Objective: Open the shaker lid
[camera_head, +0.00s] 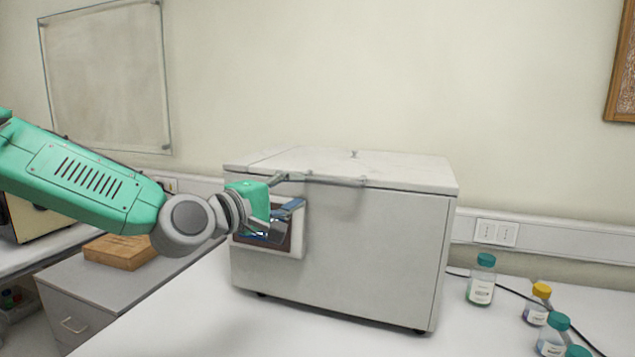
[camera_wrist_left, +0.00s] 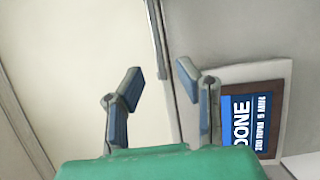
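The shaker (camera_head: 345,250) is a large white-grey box on the table, with its lid (camera_head: 350,166) lying closed on top. A grey handle bar (camera_head: 335,180) runs along the lid's front edge. A framed screen (camera_head: 298,238) on the shaker's front left is partly hidden by my gripper; in the left wrist view the screen (camera_wrist_left: 240,125) reads "DONE". My left gripper (camera_head: 292,212) is in front of the shaker near the bar's left end. The left wrist view shows its fingers (camera_wrist_left: 160,82) apart, with the bar (camera_wrist_left: 156,40) ending near the gap between their tips; contact cannot be told. My right gripper is out of view.
Several capped bottles (camera_head: 481,280) stand on the table to the right of the shaker, near a black cable. A wooden block (camera_head: 120,252) lies on a lower cabinet at the left. The table front left of the shaker (camera_head: 190,320) is clear.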

